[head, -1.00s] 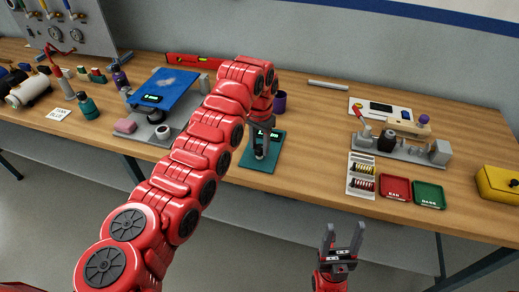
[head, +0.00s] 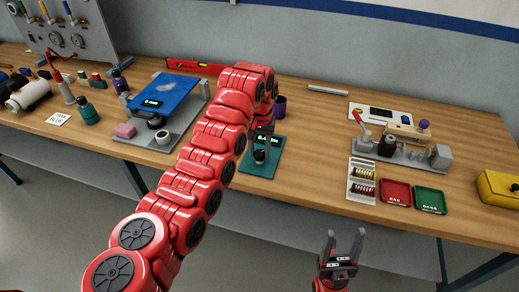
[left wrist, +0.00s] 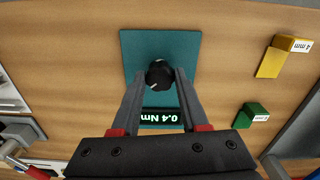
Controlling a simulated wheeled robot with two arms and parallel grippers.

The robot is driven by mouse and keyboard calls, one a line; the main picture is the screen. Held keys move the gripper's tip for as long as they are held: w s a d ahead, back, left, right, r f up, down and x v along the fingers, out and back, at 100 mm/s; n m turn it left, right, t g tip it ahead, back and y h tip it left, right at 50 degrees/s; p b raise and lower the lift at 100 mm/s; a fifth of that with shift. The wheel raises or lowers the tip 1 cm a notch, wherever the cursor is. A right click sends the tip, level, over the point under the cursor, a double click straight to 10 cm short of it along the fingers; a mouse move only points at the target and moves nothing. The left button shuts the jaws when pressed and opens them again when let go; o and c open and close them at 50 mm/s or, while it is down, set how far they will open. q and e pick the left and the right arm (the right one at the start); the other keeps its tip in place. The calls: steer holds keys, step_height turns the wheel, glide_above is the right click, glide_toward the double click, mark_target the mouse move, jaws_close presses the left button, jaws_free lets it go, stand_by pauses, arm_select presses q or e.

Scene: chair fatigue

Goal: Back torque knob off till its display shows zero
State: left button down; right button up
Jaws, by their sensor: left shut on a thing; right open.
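The torque knob (left wrist: 158,74) is black and round with a white pointer mark. It sits on a teal plate (left wrist: 128,50), which shows on the bench in the head view (head: 257,170). Its small display (left wrist: 160,117) appears upside down in the left wrist view and reads 0.4 Nm. In the head view the display (head: 268,139) is partly hidden by my arm. My left gripper (head: 261,156) comes down from above, its fingers shut on the knob from both sides. My right gripper (head: 346,240) is open and empty in front of the bench edge.
A blue-topped stand (head: 170,92) is left of my left arm. A purple cup (head: 280,106) stands behind the plate. A spring tray (head: 361,181), red tray (head: 396,192) and green tray (head: 430,200) lie to the right. Yellow and green blocks show in the wrist view.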

arm_select(q)
steer(key=shift+c, duration=2.1)
jaws_free()
steer(key=shift+r, duration=0.1)
step_height(320, 180, up, 11)
steer(key=b, duration=0.1)
step_height(320, 180, up, 6)
steer(key=p, duration=0.5)
glide_above(260, 152)
steer(key=shift+a+r, duration=0.1)
steer(key=shift+r, duration=0.05)
